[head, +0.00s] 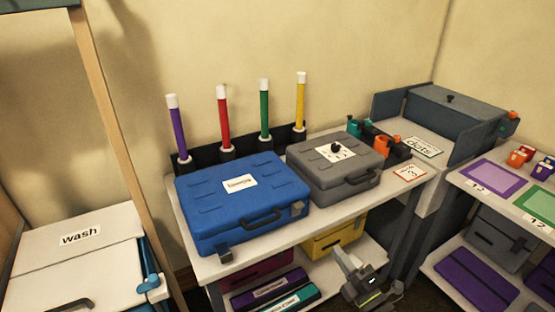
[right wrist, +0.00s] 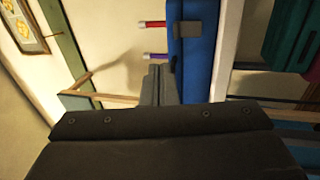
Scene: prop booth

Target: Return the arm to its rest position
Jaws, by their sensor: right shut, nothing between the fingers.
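My right gripper (head: 345,256) is low in front of the table, at the lower middle of the head view. Its fingers are shut and empty, and it touches nothing that I can make out. In the right wrist view the closed fingers (right wrist: 156,72) point away past the side of the blue case (right wrist: 193,60). The blue case (head: 243,205) lies closed on the table, up and to the left of the gripper. My left gripper is not in view.
A grey case (head: 335,172) sits beside the blue one, before several upright coloured wands (head: 264,115). The table edge (head: 330,222) and a lower shelf with a yellow case (head: 335,243) are close to my gripper. A white "wash" chest (head: 75,262) stands left, another table right.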

